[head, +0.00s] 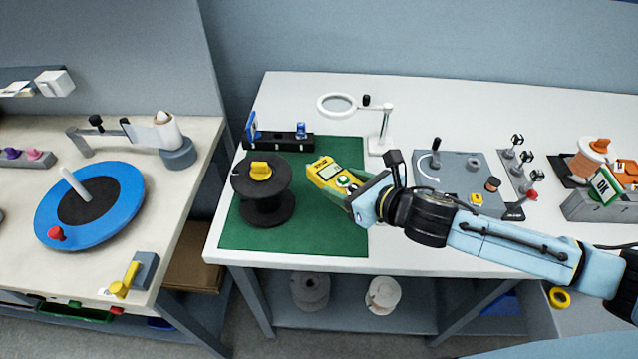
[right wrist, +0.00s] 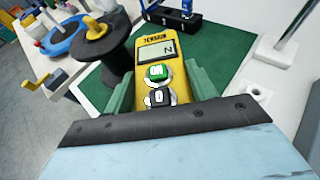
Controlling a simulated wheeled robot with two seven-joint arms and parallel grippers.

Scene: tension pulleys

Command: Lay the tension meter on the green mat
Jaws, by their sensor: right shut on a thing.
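The yellow tension meter (head: 331,173) has a display and a green button, and it also shows in the right wrist view (right wrist: 158,50). My right gripper (head: 352,194) is shut on the meter's near end; its green fingers (right wrist: 160,90) sit on both sides of it. The meter is over the right part of the green mat (head: 300,235); I cannot tell if it touches the mat. The mat lies on the white table. My left gripper is not in view.
A black spool (head: 266,210) with a yellow knob stands on the mat, left of the meter. A black rack (head: 285,141) with blue items is at the mat's back edge. A magnifier stand (head: 380,146) and a grey panel (head: 455,185) are to the right. The mat's front is clear.

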